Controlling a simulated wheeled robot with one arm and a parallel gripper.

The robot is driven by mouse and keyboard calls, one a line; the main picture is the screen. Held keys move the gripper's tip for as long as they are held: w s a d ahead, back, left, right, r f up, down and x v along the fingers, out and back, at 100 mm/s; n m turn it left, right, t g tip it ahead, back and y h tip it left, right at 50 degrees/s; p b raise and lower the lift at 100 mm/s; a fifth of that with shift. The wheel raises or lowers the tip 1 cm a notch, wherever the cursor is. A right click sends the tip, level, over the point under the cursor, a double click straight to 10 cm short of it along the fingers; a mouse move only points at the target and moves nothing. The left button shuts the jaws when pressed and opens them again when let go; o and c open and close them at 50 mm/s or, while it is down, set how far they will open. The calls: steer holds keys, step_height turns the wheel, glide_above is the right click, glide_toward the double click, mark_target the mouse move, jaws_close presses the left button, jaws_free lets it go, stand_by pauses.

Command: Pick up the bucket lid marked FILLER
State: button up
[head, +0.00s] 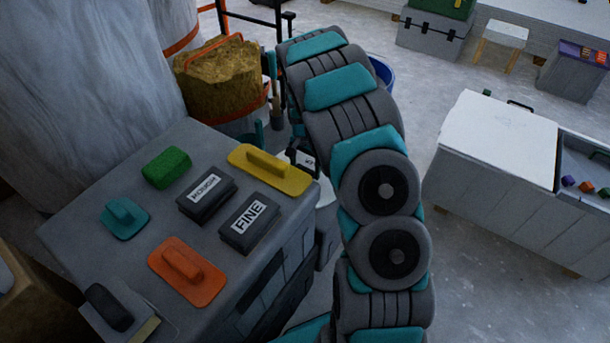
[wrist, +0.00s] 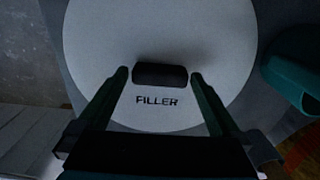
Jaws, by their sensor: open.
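The bucket lid (wrist: 160,35) fills much of the wrist view as a pale round disc. It bears the dark word FILLER and a dark bar handle (wrist: 160,75). My gripper (wrist: 160,78) is open, with one fingertip on each side of the handle's ends. The fingers look apart from the handle, with a small gap at each side. In the head view my arm hides most of the lid; a small pale patch (head: 325,190) beside the cabinet may be part of it.
A grey cabinet (head: 130,240) at the left carries floats and blocks, one marked FINE (head: 250,222). A bucket with tan fill (head: 225,85) stands behind it. A white-topped bench (head: 495,140) is at the right. Open floor lies between. A teal thing (wrist: 295,65) is beside the lid.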

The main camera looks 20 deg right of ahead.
steer(key=c, duration=1.2)
steer(key=shift+r, duration=0.15)
